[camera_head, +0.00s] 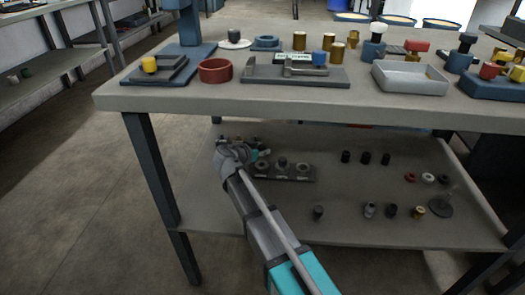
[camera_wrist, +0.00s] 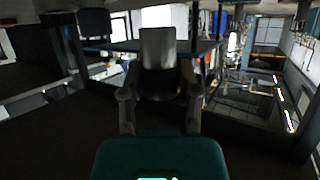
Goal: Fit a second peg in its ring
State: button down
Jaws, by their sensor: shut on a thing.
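In the wrist view my gripper (camera_wrist: 159,88) is shut on a grey peg (camera_wrist: 158,47), which stands out beyond the fingers. In the head view the end of my arm (camera_head: 234,156) is over the left part of the lower shelf, beside a dark ring fixture (camera_head: 310,179). Pale rings (camera_head: 303,168) show on this fixture; its left part is partly hidden by my arm. I cannot tell whether a peg stands in any ring. The held peg is too small to make out in the head view. No ring shows clearly in the wrist view.
Dark pegs (camera_head: 365,158) stand at the back of the lower shelf (camera_head: 345,190). More pegs (camera_head: 391,211) stand nearer its front, with small rings (camera_head: 427,178) at right. The crowded upper bench top (camera_head: 330,108) overhangs the shelf; a leg (camera_head: 155,185) stands left of my arm.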

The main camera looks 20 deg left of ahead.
aim_at(261, 159)
jog(key=shift+f, duration=0.15)
jog(key=shift+f+b, duration=0.95)
jog(key=shift+b, duration=0.15)
jog(key=shift+f+b, duration=0.35)
dwell(0.5)
jog(key=shift+r, duration=0.1)
dwell(0.5)
jog(key=shift+r+p, duration=1.95)
jog(key=shift+p, duration=0.1)
jog(key=shift+f, duration=0.25)
jog(key=shift+f+b, duration=1.2)
jog(key=shift+b, duration=0.2)
jog(key=shift+f+b, duration=0.65)
dwell(0.5)
